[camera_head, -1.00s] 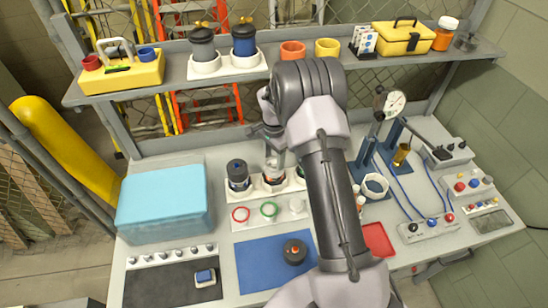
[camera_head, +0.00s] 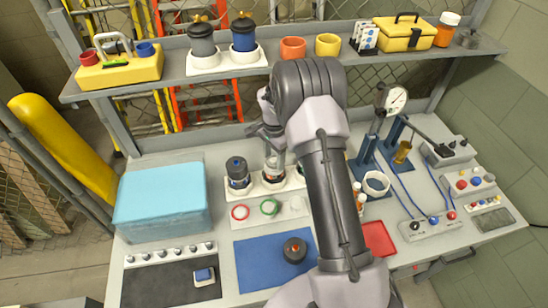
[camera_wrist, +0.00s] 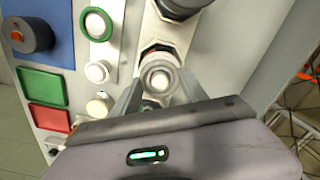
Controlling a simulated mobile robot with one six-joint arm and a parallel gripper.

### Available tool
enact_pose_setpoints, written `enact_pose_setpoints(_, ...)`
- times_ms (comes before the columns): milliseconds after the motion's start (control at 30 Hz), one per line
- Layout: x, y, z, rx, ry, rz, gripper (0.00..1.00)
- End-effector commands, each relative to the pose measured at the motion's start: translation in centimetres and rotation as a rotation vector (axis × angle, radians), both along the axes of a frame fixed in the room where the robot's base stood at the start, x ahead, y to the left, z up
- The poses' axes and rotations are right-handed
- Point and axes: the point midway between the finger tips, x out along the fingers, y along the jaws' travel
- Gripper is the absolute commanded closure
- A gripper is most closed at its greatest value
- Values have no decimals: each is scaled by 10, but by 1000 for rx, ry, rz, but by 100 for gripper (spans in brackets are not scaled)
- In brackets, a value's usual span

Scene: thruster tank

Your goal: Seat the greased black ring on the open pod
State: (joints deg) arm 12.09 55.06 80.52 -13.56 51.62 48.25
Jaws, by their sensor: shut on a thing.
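My gripper (camera_wrist: 158,92) is shut on a pale, round-ended cylinder (camera_wrist: 158,75), seen end-on between its fingers in the wrist view. In the head view my gripper (camera_head: 273,152) is low over the middle pod (camera_head: 273,182) in the white holder. That pod looks open, with a reddish band near its top; the held cylinder stands over it, and I cannot tell if they touch. I cannot make out the black ring.
A dark capped pod (camera_head: 238,173) stands left of the middle one. A dark round cap (camera_head: 295,250) lies on a blue mat (camera_head: 255,268). A light blue box (camera_head: 160,205) is at left, a red tray (camera_head: 378,239) at right. A shelf (camera_head: 350,60) runs above the bench.

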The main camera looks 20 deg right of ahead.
Motion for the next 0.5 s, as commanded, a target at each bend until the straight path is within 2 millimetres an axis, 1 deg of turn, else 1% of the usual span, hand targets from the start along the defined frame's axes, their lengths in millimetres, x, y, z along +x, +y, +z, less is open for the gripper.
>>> enact_pose_setpoints(67,0,0,0,0,0,0,86)
enact_pose_setpoints(100,0,0,0,0,0,0,47)
enact_pose_setpoints(167,0,0,0,0,0,0,36)
enact_pose_setpoints(200,0,0,0,0,0,0,28)
enact_pose_setpoints(233,0,0,0,0,0,0,24)
enact_pose_setpoints(500,0,0,0,0,0,0,24)
